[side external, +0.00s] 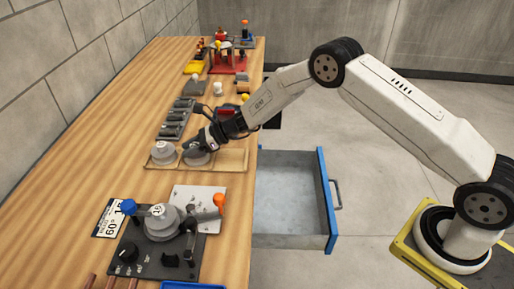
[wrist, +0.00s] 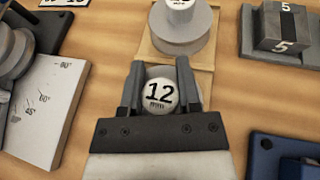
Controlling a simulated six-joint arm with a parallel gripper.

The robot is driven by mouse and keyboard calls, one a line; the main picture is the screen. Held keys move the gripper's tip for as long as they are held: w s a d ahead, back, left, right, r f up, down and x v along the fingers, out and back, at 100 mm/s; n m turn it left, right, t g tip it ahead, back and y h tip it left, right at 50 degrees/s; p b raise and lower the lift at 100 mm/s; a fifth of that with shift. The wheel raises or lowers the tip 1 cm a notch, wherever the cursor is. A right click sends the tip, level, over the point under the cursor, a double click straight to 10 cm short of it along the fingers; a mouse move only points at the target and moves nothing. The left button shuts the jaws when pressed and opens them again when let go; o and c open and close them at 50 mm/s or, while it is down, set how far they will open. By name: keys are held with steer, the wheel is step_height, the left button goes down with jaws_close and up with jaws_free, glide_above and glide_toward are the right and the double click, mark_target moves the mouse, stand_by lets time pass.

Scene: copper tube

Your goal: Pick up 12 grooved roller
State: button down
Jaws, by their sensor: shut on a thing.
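The 12 grooved roller shows in the wrist view as a pale round knob (wrist: 159,94) marked "12 mm", with part of its grey disc around it. My gripper (wrist: 160,75) has its two dark fingers on either side of the knob, shut on it. The fingers hide much of the roller there. I cannot tell whether the roller is touching the tray.
A second grey roller (side external: 162,153) stands on the tray beside mine; it also shows in the wrist view (wrist: 181,28). A bender with a roller marked 16 (side external: 160,221) and an angle plate (side external: 200,201) lie nearer. Dark blocks (side external: 176,118) lie behind. A blue-fronted drawer (side external: 325,203) stands open.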

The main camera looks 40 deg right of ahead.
steer(key=shift+r, duration=1.55)
steer(key=s+d+r, duration=0.3)
steer(key=s+r, duration=0.6)
steer(key=s, duration=0.4)
steer(key=shift+s+r, duration=0.3)
steer(key=shift+r, duration=0.1)
steer(key=shift+d, duration=0.1)
